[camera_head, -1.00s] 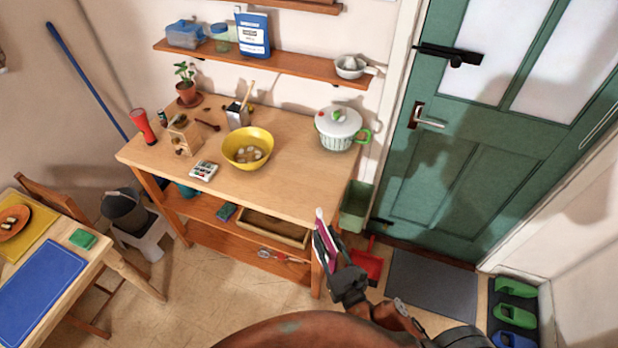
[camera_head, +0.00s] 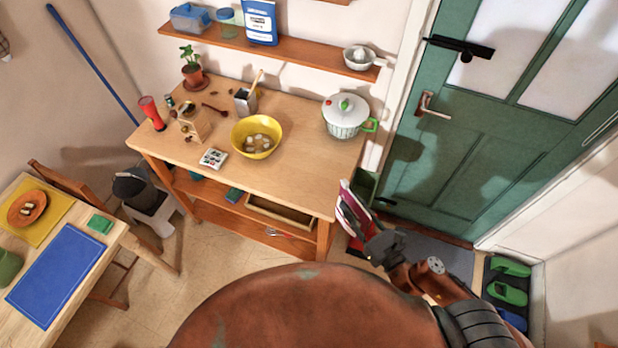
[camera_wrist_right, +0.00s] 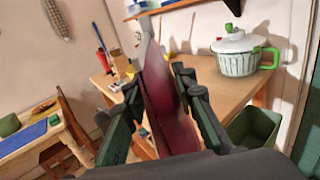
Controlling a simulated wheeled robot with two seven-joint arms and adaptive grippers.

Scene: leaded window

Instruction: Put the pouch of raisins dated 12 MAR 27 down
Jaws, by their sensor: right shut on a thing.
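The pouch of raisins (camera_head: 348,208) is a flat purple-red and white packet, held upright and seen nearly edge-on. It also shows in the right wrist view (camera_wrist_right: 166,108). Its date cannot be read. My right gripper (camera_head: 360,222) is shut on the pouch, with a finger on each side of it (camera_wrist_right: 160,100) in the wrist view. It holds the pouch in the air just off the right front corner of the wooden worktable (camera_head: 305,150). My left gripper is not in view.
On the worktable stand a yellow bowl (camera_head: 257,137), a white lidded pot (camera_head: 346,115), a small white box (camera_head: 213,158) and a red torch (camera_head: 151,112). The tabletop's front right is bare. A green bin (camera_wrist_right: 255,133) stands beside the table. A lower table with a blue mat (camera_head: 55,275) is left.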

